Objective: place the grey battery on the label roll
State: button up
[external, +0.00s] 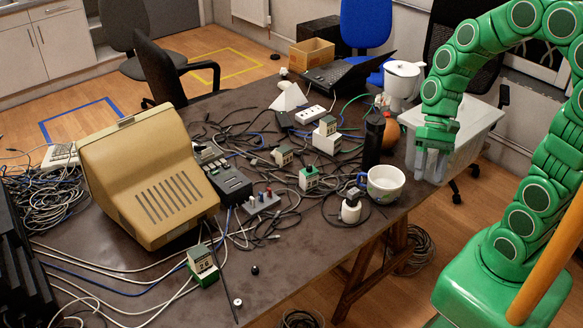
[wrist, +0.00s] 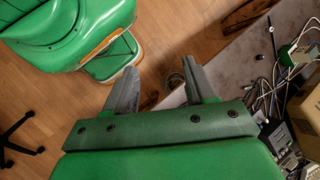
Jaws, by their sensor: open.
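My gripper (external: 431,165) hangs open at the table's right edge, in front of a translucent bin. In the wrist view its two grey fingers (wrist: 162,70) stand apart with nothing between them. A small white roll-like thing (external: 351,212) stands near the table's right front edge, left of my gripper; it may be the label roll, but I cannot tell for sure. A dark piece shows at its top. I cannot make out the grey battery with certainty in either view. The wrist view shows mostly floor and a corner of the table.
A white patterned cup (external: 385,184) and a dark cylinder (external: 374,140) stand close to my gripper. The translucent bin (external: 470,128) is behind it. Cables, small blocks and a beige monitor (external: 150,180) crowd the table (external: 310,250). The table's front strip is mostly bare.

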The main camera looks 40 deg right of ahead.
jog(key=s+d+r+n+t+h, duration=0.2)
jog(key=s+d+r+n+h, duration=0.2)
jog(key=s+d, duration=0.4)
jog(key=shift+s+d+n+h, duration=0.2)
jog(key=shift+s+n+h, duration=0.35)
jog(key=shift+h, duration=0.15)
dwell(0.7)
